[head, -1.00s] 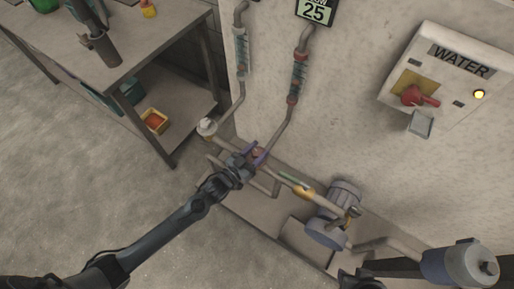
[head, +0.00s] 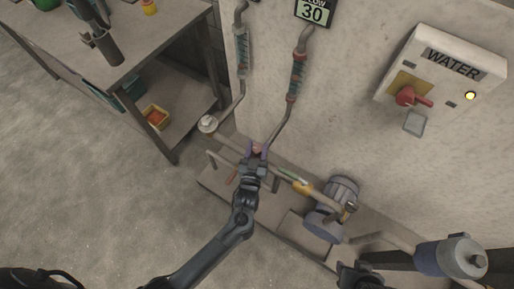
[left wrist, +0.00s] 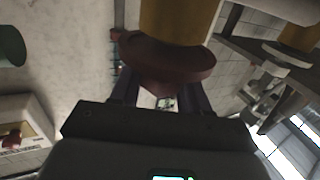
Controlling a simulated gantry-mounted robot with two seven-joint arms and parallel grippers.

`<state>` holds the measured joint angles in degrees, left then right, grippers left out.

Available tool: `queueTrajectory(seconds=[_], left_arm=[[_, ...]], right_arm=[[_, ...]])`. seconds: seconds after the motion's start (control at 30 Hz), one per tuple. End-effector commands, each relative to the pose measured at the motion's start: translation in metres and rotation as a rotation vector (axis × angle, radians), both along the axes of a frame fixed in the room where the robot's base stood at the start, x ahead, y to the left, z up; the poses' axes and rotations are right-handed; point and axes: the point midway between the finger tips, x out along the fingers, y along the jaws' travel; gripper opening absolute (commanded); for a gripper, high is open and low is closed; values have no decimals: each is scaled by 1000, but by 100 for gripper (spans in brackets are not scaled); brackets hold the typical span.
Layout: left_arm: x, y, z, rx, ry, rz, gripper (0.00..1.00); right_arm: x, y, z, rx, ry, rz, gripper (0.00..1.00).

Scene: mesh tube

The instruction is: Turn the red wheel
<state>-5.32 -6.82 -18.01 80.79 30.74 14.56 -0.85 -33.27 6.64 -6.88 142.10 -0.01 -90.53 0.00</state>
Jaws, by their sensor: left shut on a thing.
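The red wheel (head: 257,148) is a small dull-red disc on the pipework low at the wall, mostly hidden by my gripper in the head view. In the left wrist view the wheel (left wrist: 172,66) is a dark red round disc under a yellow-brown cylinder. My left gripper (head: 257,151) is shut on the wheel, with its purple-tinted fingers on either side of the rim. A dark part of my right arm (head: 355,276) shows at the bottom edge; its fingers cannot be made out.
A display (head: 314,12) reading 30 hangs above the pipes. A WATER box (head: 440,75) with a red switch (head: 405,96) and lit yellow lamp is on the wall. A blue pump (head: 325,222) stands right of the wheel. A workbench (head: 150,50) is at upper left; floor at left is clear.

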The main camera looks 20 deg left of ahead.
Motion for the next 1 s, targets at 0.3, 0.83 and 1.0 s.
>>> queueTrajectory(seconds=[0.3, 0.83, 1.0], left_arm=[[0, 0, 0, -1, -1, 5, 15], [-1, 0, 0, 0, 0, 5, 66], [-12, -3, 0, 0, 1, 4, 66]], right_arm=[[0, 0, 0, 0, 0, 0, 43], [0, -2, 0, -8, 0, 5, 43], [0, -2, 4, -7, 0, 5, 43]])
